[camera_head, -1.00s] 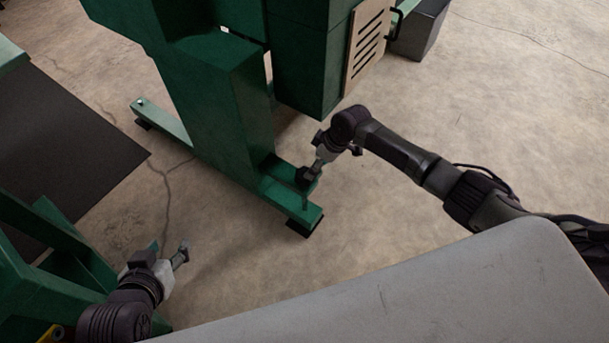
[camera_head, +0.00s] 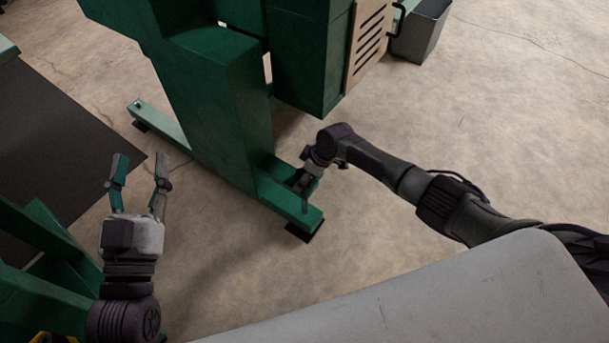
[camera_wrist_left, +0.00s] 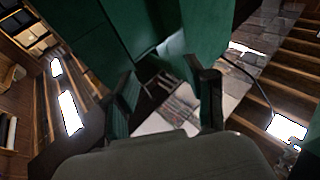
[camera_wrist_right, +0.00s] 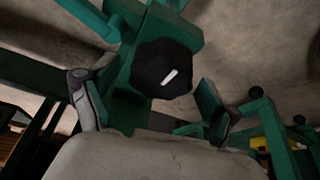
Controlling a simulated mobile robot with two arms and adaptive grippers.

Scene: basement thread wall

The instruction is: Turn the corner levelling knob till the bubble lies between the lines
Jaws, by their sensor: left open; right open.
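The black levelling knob (camera_wrist_right: 162,68), faceted with a white mark on its face, shows in the right wrist view. It lies between and beyond the fingers of my open right gripper (camera_wrist_right: 146,94); I cannot tell whether they touch it. In the head view my right gripper (camera_head: 300,184) is at the near end of the green machine foot (camera_head: 270,188), where the knob is mostly hidden. My left gripper (camera_head: 140,168) is open and empty, raised left of the machine with its fingers spread; they also show in the left wrist view (camera_wrist_left: 163,85). The bubble and its lines cannot be seen.
The green machine column (camera_head: 222,110) rises behind the foot. A dark mat (camera_head: 50,140) and green frame parts (camera_head: 45,235) are at left. A grey surface (camera_head: 420,300) fills the lower right. A grey bin (camera_head: 420,30) stands behind. Concrete floor (camera_head: 480,130) at right is clear.

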